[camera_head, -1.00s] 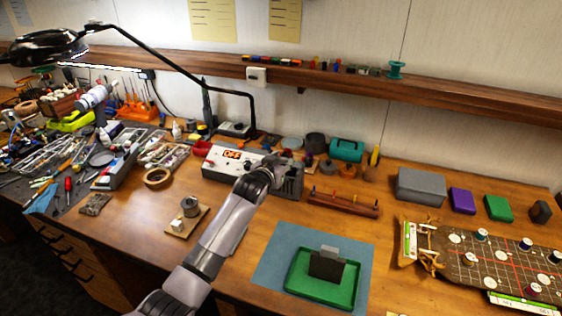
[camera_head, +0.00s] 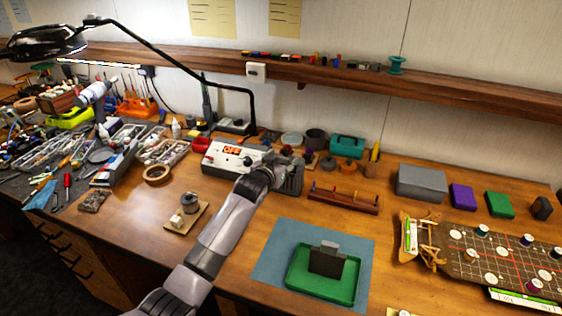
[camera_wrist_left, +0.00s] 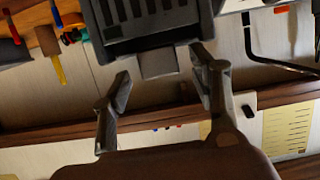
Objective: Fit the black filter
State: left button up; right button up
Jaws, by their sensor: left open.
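My left gripper (camera_head: 284,160) is at the grey slotted unit (camera_head: 293,180) on the right end of the white box marked OFF (camera_head: 228,158). In the left wrist view the fingers of my left gripper (camera_wrist_left: 160,67) are spread apart, either side of a grey tab (camera_wrist_left: 157,63). The tab sticks out of a dark slotted part (camera_wrist_left: 150,18); I cannot tell whether that part is a filter or its housing. A dark upright block with a grey tab (camera_head: 327,262), which looks like a filter, stands in a green tray (camera_head: 293,285). My right gripper is out of view.
The tray rests on a blue mat (camera_head: 262,268). A wooden peg rack (camera_head: 343,201) lies behind it, and a game board (camera_head: 470,262) is at the right. A black lamp arm (camera_head: 200,82) reaches over the bench. A spool on a small board (camera_head: 188,205) stands left of my arm.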

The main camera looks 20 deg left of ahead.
pick_arm(q)
jog(key=shift+s, duration=0.1)
jog(key=v, duration=1.1)
jog(key=shift+s+r, duration=0.2)
jog(key=shift+s, duration=0.2)
